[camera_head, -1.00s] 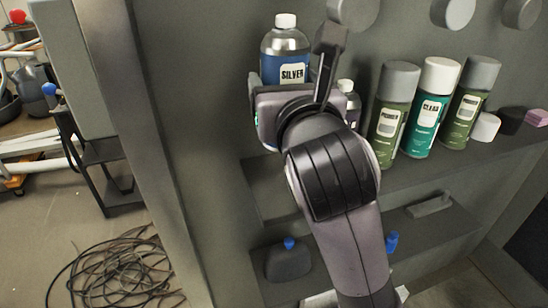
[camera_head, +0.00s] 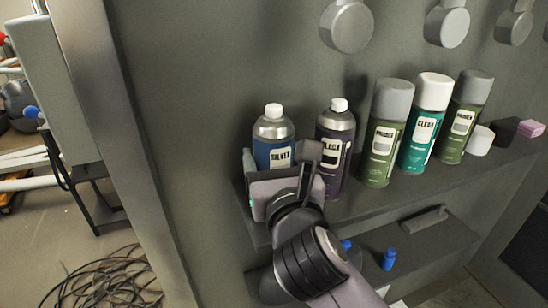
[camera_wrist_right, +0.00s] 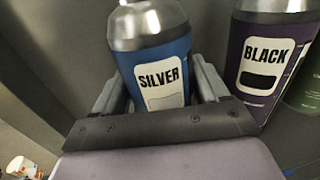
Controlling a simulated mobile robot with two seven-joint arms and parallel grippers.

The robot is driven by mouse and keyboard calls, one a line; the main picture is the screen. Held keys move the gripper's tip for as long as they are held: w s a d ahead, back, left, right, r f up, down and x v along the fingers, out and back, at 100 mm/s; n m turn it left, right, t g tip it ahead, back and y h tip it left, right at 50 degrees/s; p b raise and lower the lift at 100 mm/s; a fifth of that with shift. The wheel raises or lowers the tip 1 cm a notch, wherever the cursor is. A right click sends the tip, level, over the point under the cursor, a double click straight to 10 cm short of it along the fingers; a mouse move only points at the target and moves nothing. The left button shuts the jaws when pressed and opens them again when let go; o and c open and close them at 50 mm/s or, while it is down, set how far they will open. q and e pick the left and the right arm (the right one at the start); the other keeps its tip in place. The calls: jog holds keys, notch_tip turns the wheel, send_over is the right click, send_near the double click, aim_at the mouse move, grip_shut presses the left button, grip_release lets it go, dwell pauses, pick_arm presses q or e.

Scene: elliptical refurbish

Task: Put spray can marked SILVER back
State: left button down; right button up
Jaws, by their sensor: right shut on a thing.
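The spray can marked SILVER (camera_head: 273,133) has a blue body, silver shoulder and white cap. It stands upright at the left end of the upper shelf's row. My right gripper (camera_head: 280,170) is shut on its lower body, with a finger on each side in the right wrist view (camera_wrist_right: 158,90). The SILVER label (camera_wrist_right: 160,80) faces the wrist camera. The can's base is hidden behind my gripper, so I cannot tell whether it touches the shelf (camera_head: 345,205). The purple can marked BLACK (camera_head: 337,125) stands just right of it, apart. My left gripper is not in view.
Right of BLACK stand a green can (camera_head: 384,140), a teal can marked CLEAR (camera_head: 422,135) and another green can (camera_head: 462,125). Grey round knobs (camera_head: 347,28) project from the wall above. A lower shelf (camera_head: 440,245) holds small blue-capped items. Cables (camera_head: 105,285) lie on the floor at left.

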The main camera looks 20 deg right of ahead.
jog(key=shift+f, duration=0.15)
jog(key=o, duration=1.2)
jog(key=shift+c, duration=0.2)
jog(key=shift+s+a, duration=0.1)
